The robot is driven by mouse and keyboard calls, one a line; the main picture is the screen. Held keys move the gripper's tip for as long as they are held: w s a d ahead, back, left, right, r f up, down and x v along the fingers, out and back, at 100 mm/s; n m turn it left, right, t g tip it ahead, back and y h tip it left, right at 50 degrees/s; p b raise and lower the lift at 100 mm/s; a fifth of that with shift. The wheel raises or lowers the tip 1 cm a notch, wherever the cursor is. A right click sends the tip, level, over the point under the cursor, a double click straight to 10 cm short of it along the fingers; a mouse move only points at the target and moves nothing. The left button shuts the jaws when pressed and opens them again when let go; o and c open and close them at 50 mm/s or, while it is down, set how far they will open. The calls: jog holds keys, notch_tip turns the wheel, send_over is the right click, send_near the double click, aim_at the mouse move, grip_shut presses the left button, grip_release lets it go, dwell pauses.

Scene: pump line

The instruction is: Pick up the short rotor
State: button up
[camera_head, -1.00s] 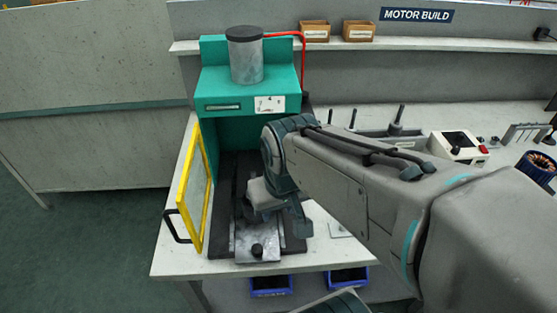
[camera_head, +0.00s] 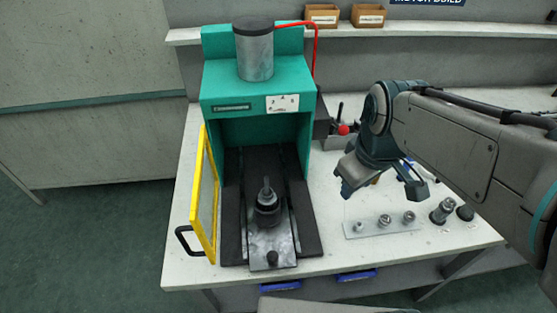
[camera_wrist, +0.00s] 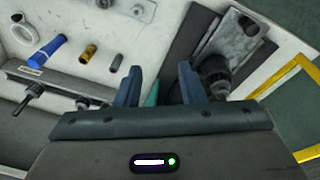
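My gripper (camera_head: 382,192) is open and empty above the white bench, right of the press, with its fingers pointing down. In the wrist view its two fingers (camera_wrist: 160,75) stand apart with nothing between them. Two dark rotor-like parts with thin shafts, one at the left (camera_wrist: 35,90) and one further right (camera_wrist: 83,102), sit at a labelled grey rack (camera_wrist: 68,84). I cannot tell which is the short rotor. Another dark part with an upright shaft (camera_head: 267,207) stands on the press sled (camera_head: 272,248); it also shows in the wrist view (camera_wrist: 215,73).
The green press (camera_head: 255,85) has an open yellow guard (camera_head: 204,195) on its left. A plate (camera_head: 372,231) with small metal parts lies near the front edge. A blue tool (camera_wrist: 48,48) lies near the rack.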

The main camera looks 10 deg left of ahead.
jog(key=w+a+r+n+g+p, duration=0.15)
jog(key=w+a+r+n, duration=0.25)
jog(key=a+n, duration=0.65)
jog(key=r+n+p, duration=0.1)
jog(key=n+p, duration=0.2)
jog(key=n, duration=1)
send_over(267, 195)
jog(key=w, duration=0.1)
jog(key=shift+g, duration=0.35)
notch_tip(267, 195, down, 8)
jog(key=shift+r, duration=0.15)
jog(key=shift+s+f+p, duration=0.1)
jog(key=shift+f+p, duration=0.35)
jog(key=shift+f, duration=2.25)
jog(key=shift+c, duration=0.4)
jog(key=shift+a, duration=0.1)
grip_shut()
